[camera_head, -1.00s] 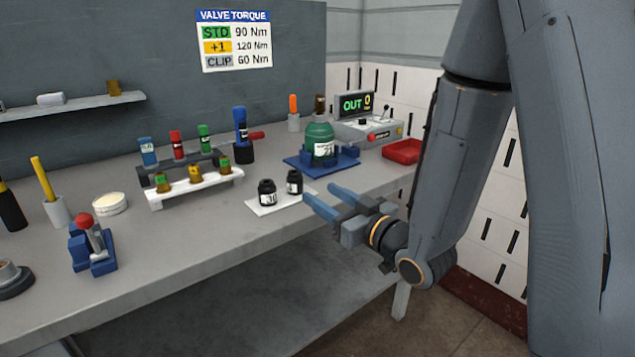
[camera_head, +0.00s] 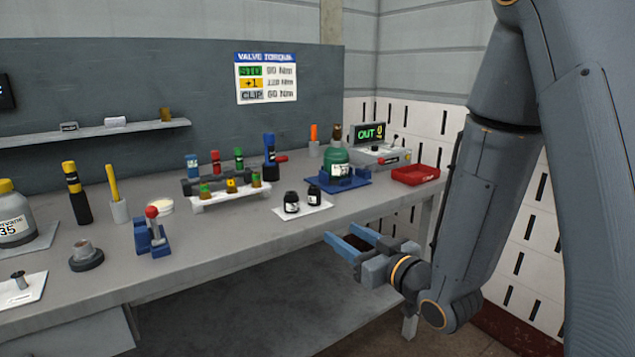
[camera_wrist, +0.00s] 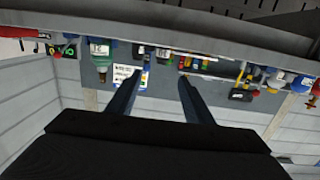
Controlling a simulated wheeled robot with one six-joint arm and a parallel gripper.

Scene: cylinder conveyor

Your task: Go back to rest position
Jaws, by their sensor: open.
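My gripper (camera_head: 346,241) is open and empty, held in front of the bench's front edge at the right, with its blue fingers pointing left. The nearest items are two small black bottles (camera_head: 302,199) on a white pad (camera_head: 318,209), apart from the fingers. In the wrist view my gripper (camera_wrist: 155,82) shows both fingers spread with nothing between them; the bench and its items appear upside down beyond them.
The grey bench (camera_head: 215,245) holds a green cylinder (camera_head: 338,162) in a blue cradle, a red tray (camera_head: 415,175), a white valve rack (camera_head: 229,197) and a blue stand with a red knob (camera_head: 151,232). Open floor lies below the gripper.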

